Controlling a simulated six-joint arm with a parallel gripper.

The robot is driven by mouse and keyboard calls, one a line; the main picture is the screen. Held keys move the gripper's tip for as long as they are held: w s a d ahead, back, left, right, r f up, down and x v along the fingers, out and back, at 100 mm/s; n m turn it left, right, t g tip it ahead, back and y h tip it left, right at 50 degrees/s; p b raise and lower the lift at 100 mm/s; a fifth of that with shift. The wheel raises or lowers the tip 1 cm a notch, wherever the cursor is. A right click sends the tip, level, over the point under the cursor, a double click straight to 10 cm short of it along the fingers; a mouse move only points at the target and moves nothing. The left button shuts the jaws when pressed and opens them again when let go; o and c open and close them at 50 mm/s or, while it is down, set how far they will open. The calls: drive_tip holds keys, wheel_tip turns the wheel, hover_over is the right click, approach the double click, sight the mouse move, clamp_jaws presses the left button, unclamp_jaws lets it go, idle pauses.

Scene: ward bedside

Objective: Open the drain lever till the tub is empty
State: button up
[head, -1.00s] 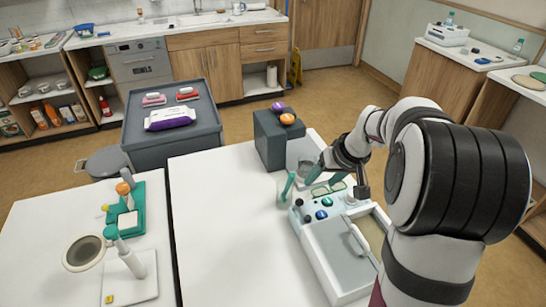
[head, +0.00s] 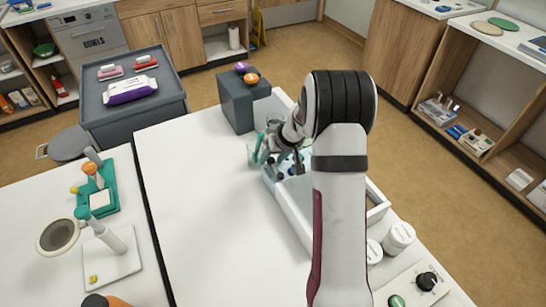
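The tub unit (head: 293,212), a pale blue-white box with a grey lid, stands on the white table and is largely hidden behind my arm. Small dark and blue knobs (head: 292,170) sit at its far end. A dark grey upright post (head: 298,160) stands among them; I cannot tell whether it is the drain lever. My gripper (head: 271,146) is at the far end of the unit, close to the knobs and a clear beaker (head: 252,157). Its fingertips are small and overlap teal parts, so contact and opening are unclear. The water level is not visible.
A dark grey box (head: 236,105) with purple and orange items on top stands behind the gripper. White tubs (head: 398,238) and a panel with a black dial (head: 427,281) are at the near right. The table's left middle is clear.

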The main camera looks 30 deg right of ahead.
clamp_jaws()
idle(1.2)
